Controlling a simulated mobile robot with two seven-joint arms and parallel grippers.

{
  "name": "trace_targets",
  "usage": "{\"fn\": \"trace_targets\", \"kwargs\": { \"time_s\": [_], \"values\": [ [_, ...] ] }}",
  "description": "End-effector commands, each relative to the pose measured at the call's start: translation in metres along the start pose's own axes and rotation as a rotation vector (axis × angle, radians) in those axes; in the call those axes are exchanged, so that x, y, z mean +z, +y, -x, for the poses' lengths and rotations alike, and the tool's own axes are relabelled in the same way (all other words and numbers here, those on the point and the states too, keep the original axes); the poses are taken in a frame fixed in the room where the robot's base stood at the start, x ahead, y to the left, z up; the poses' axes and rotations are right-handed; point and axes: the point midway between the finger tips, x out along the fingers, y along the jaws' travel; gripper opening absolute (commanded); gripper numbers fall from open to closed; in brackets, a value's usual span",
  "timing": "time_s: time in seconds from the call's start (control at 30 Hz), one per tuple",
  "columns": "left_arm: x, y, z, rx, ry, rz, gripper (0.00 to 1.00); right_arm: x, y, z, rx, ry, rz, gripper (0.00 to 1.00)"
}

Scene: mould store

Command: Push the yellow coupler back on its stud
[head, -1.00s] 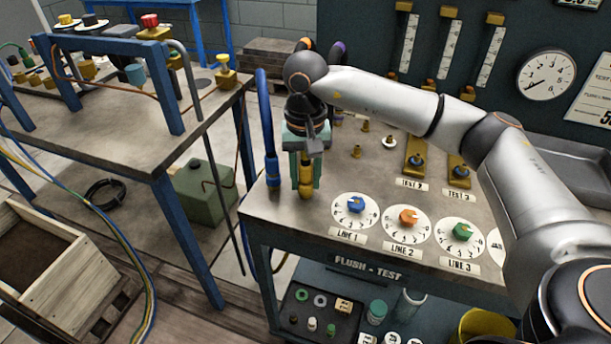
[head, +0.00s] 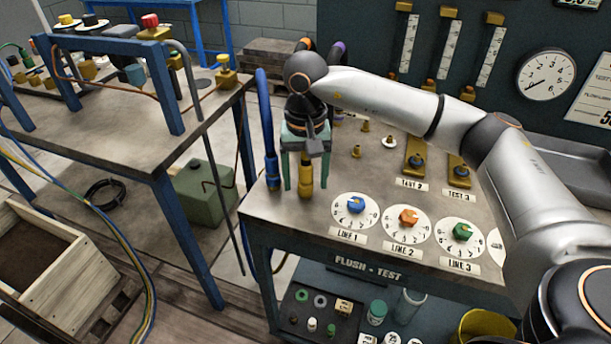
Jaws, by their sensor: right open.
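The yellow coupler (head: 306,183) stands upright near the left front corner of the flush-test bench (head: 350,262). Its top is hidden behind my right gripper, and I cannot make out its stud or how far it sits on it. My right gripper (head: 305,186) points down over the coupler, with its green fingers open, one on each side. Gaps show between the fingers and the coupler. My left gripper is not in view.
A blue coupler (head: 271,172) on a blue hose stands close on the left. Line dials with blue, orange and green knobs (head: 356,204) lie right of the coupler. Small brass studs (head: 356,152) stand behind. A gap separates the bench from the left table (head: 150,140).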

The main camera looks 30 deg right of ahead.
Motion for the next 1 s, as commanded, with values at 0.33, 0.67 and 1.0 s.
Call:
{"fn": "trace_targets", "kwargs": {
  "time_s": [0.33,0.67,1.0],
  "values": [
    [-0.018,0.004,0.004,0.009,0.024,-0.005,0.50,-0.001,-0.001,0.079,-0.004,0.004,0.000,0.73],
    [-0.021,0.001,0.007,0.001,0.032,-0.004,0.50,0.000,0.000,0.123,-0.002,0.002,0.000,0.73],
    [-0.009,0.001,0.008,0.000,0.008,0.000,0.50,0.000,0.000,0.126,-0.001,0.001,0.000,0.73]
  ]
}}
